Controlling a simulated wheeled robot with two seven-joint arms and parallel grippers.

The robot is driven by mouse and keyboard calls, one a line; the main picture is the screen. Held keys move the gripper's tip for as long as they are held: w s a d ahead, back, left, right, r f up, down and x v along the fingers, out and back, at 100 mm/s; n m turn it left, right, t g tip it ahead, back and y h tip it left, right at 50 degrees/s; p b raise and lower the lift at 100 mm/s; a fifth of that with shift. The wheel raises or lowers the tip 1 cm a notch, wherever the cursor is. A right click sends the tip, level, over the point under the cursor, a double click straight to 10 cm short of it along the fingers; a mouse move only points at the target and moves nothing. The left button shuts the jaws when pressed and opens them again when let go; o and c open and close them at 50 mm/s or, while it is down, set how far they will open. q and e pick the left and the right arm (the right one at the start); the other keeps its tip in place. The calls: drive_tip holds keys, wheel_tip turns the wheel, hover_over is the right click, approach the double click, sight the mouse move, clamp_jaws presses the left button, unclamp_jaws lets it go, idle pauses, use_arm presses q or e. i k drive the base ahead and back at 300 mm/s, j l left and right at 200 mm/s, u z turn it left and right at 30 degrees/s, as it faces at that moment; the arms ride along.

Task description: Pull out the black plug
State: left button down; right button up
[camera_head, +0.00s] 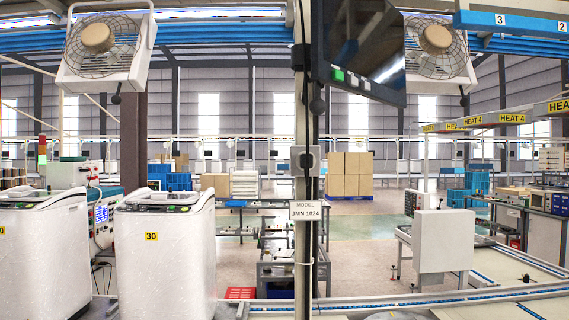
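A black plug (306,160) sits in a pale square socket plate (315,153) on the upright post in the middle of the head view. A dark cable runs down the post close to it. The plug looks seated against the plate; its pins are hidden. Neither of my grippers shows in the head view.
The post (303,255) carries a sign (305,211) reading MODEL JMN 1024 below the socket. A dark monitor (362,50) hangs at upper right. White machines (165,255) stand at left. A conveyor (500,294) crosses at lower right, with a white box (443,241) behind it.

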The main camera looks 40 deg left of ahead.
sight(303, 158)
drive_tip(key=u, duration=1.15)
